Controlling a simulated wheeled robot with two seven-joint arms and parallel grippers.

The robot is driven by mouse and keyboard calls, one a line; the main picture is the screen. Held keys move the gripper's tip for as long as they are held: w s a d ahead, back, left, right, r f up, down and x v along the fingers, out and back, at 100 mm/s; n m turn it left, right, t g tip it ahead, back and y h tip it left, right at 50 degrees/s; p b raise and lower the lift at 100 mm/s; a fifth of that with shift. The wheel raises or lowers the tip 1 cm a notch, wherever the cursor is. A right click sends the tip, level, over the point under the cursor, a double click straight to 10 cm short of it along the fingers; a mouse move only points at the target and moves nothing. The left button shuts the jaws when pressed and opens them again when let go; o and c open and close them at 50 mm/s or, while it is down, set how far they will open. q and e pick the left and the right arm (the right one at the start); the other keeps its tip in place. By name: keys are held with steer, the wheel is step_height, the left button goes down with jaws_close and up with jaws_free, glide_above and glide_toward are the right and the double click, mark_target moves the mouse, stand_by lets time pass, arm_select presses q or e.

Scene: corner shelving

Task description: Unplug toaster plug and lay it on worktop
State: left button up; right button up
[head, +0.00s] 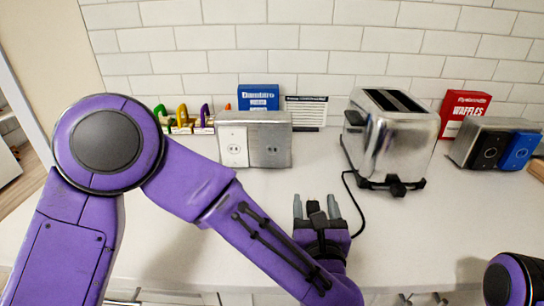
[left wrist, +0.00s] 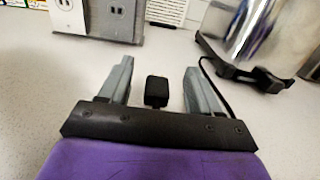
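The toaster (head: 390,140) is a shiny metal box with two dark slots, standing against the tiled back wall. Its black cord (head: 361,212) runs from its left side down the worktop (head: 420,235) towards my left gripper (head: 316,203). A small black block, which looks like the toaster plug (head: 314,208), is between the two grey fingers. The left wrist view shows the plug (left wrist: 157,90) with a gap on each side, so the fingers are open around it. Whether it touches the worktop is unclear. My right gripper is out of view.
A grey socket box (head: 270,145) with a white plate stands at the back, its sockets empty. Blue (head: 259,97) and red (head: 465,112) boxes stand behind. A second metal box (head: 490,143) is at the right. The worktop's front middle is mostly clear.

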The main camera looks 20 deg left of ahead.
arm_select(q)
steer(key=b+v, duration=0.2)
steer(key=v, duration=0.7)
steer(key=shift+s+d, duration=0.15)
steer(key=shift+s, duration=0.15)
steer(key=shift+s+d, duration=0.1)
steer(key=shift+s, duration=0.35)
